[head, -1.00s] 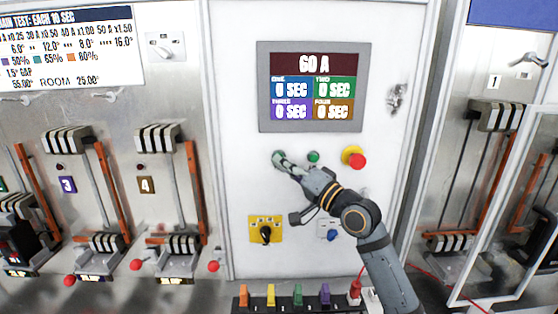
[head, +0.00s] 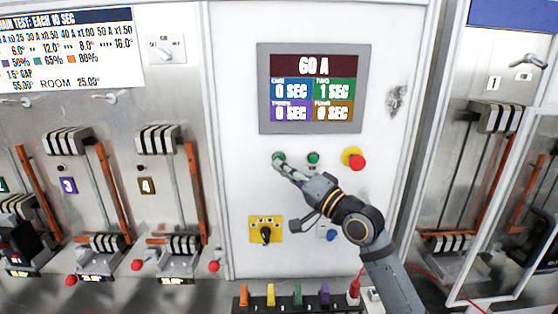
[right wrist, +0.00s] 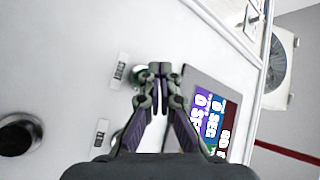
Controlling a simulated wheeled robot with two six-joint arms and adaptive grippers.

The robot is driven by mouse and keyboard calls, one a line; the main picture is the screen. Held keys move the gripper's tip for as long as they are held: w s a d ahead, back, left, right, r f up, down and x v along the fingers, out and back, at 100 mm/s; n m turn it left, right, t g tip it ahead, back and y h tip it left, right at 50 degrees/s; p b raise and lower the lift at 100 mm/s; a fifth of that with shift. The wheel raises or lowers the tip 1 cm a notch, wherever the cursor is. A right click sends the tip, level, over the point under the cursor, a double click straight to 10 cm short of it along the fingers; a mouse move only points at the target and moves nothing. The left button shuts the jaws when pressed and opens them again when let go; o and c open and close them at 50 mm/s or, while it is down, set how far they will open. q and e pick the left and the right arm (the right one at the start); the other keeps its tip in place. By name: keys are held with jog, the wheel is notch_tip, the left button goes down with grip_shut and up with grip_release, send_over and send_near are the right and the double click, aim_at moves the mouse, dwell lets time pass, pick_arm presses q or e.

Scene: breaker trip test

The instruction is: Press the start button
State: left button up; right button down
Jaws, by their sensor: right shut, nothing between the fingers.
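The white control panel (head: 300,20) carries two green buttons in a row, a left one (head: 279,157) and a right one (head: 313,157). The screen (head: 311,87) reads 60 A, with 1 SEC under TWO and 0 SEC elsewhere. My left gripper is out of view.
A red mushroom button (head: 357,160) on a yellow base is to the right of the green ones. A black rotary switch (head: 265,233) on a yellow plate sits below. Coloured plugs (head: 297,294) line the bottom. Breaker bays stand on both sides.

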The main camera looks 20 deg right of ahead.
jog(key=s+p, duration=0.1)
jog(key=s, duration=0.1)
jog(key=s+a+p, duration=0.1)
jog(key=s, duration=0.1)
jog(key=shift+s+a+p, duration=0.15)
jog(key=shift+s+p, duration=0.15)
jog(key=shift+s, duration=0.05)
dwell(0.6)
